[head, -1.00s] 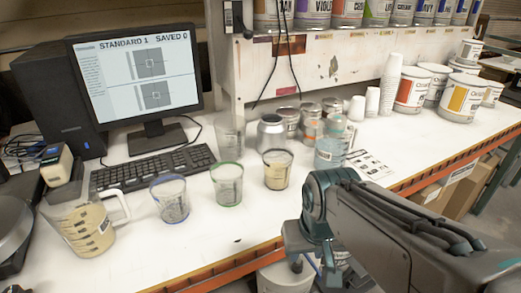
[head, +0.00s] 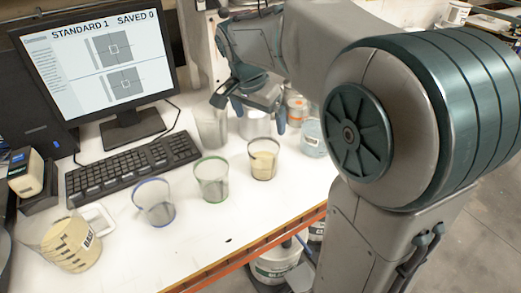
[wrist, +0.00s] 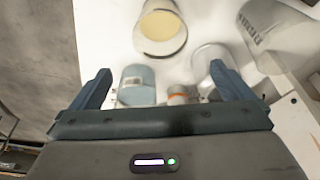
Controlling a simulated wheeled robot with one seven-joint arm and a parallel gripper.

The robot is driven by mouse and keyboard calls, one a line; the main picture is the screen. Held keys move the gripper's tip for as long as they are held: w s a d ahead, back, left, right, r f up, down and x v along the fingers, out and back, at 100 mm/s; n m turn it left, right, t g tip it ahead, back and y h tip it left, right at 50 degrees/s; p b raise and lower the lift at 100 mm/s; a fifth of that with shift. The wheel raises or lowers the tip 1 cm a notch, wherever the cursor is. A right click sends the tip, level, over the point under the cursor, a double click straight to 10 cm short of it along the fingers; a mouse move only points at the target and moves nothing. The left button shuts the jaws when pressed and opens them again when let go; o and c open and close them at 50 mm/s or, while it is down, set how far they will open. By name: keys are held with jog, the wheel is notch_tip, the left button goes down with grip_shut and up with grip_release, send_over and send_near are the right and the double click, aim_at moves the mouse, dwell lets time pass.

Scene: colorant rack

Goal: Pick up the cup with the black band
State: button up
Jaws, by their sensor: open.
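The cup with the black band (head: 263,160) is a clear cup with a dark rim and cream contents, upright on the white bench. It also shows from above at the top of the wrist view (wrist: 160,30). My gripper (head: 250,110) is open, above and behind the cup in the head view, and apart from it. In the wrist view its fingers (wrist: 162,80) are spread, with the cup beyond their tips and nothing between them touching. A green-banded cup (head: 211,180) and a blue-banded cup (head: 155,204) stand to its left.
A clear cup (head: 211,130) stands behind the banded cups. A cup of bluish liquid (head: 312,140) is to the right, near my arm. A keyboard (head: 130,167), a monitor (head: 95,62) and a measuring jug (head: 72,245) are on the left. The bench front is clear.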

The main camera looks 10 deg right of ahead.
send_near(264, 149)
jog(key=shift+s+d+f, duration=0.15)
jog(key=shift+s+f, duration=0.3)
jog(key=shift+s, duration=0.05)
jog(key=shift+s+d+f, duration=0.2)
jog(key=shift+s+f, duration=0.3)
jog(key=shift+s+a+p+x, duration=0.1)
jog(key=shift+p+x, duration=0.2)
jog(key=shift+x, duration=1)
jog(key=shift+s+a+p+x, duration=0.15)
jog(key=shift+p+x, duration=0.15)
jog(key=shift+x, duration=1.05)
jog(key=c, duration=1)
jog(key=shift+r, duration=0.15)
